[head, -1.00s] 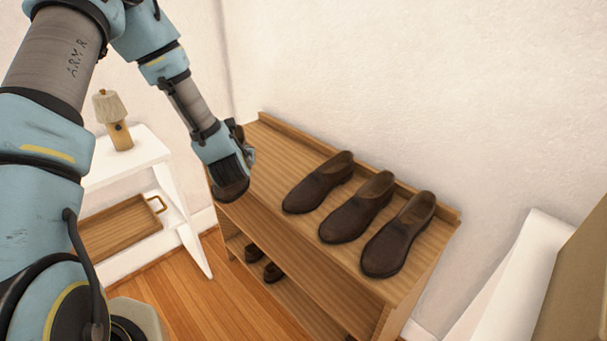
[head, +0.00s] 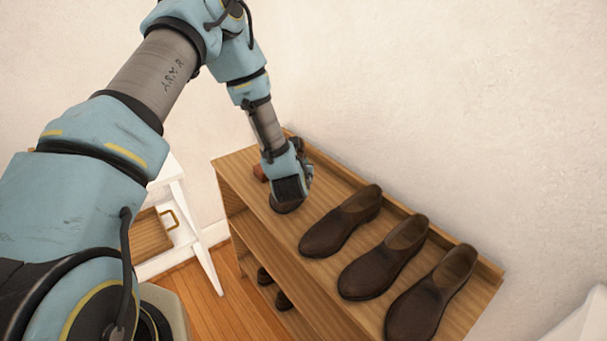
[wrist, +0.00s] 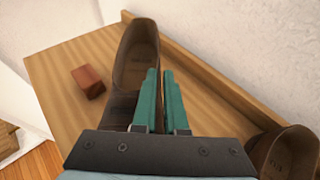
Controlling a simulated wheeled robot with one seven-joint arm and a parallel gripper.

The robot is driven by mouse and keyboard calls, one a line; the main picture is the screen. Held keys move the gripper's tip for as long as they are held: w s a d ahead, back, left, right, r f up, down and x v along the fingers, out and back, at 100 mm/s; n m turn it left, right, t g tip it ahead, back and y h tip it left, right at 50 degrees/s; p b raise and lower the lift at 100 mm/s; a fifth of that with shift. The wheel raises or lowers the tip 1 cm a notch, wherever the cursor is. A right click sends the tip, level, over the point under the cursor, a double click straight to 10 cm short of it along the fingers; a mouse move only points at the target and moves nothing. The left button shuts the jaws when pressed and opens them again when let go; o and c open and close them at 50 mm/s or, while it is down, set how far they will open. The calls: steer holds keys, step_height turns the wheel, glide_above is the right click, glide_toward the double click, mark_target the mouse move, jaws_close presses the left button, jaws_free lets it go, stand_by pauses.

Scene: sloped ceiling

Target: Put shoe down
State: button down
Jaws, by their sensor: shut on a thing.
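A dark brown shoe is held by my gripper (head: 290,186) over the left end of the wooden rack's top (head: 240,165). In the head view only the shoe's toe (head: 287,206) shows clearly below the gripper, which hides most of it. In the wrist view the shoe's open collar (wrist: 136,62) lies just left of my teal fingers (wrist: 160,78), which are shut on its side. The shoe looks upright and at or close to the top board; I cannot tell whether it touches.
Three similar shoes stand in a row to the right, the nearest one (head: 340,222) close to my gripper. A small reddish block (wrist: 88,82) lies left of the held shoe. A raised back edge (wrist: 205,75) borders the wall. More shoes (head: 273,288) sit on a lower shelf.

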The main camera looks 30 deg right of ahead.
step_height(320, 180, down, 3)
steer(key=shift+f+p, duration=0.1)
steer(key=shift+p, duration=0.55)
steer(key=shift+f, duration=0.5)
steer(key=shift+f, duration=0.15)
steer(key=c, duration=1)
jaws_free()
steer(key=shift+o, duration=0.2)
